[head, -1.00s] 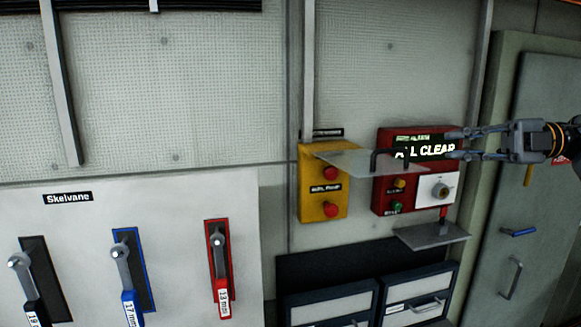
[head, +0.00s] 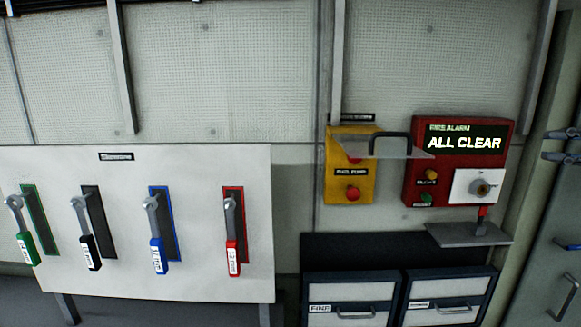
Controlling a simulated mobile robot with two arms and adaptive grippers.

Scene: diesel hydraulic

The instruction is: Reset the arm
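My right gripper (head: 548,145) comes in at the right edge of the head view, with only its two fingers showing. The fingers point left and are spread apart, with nothing between them. They show in front of the grey door (head: 553,215), a little right of the red fire alarm box (head: 411,190). The rest of the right arm is outside the picture. My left gripper is not in view.
The alarm display (head: 465,143) reads ALL CLEAR. Drawers (head: 348,300) stand below.

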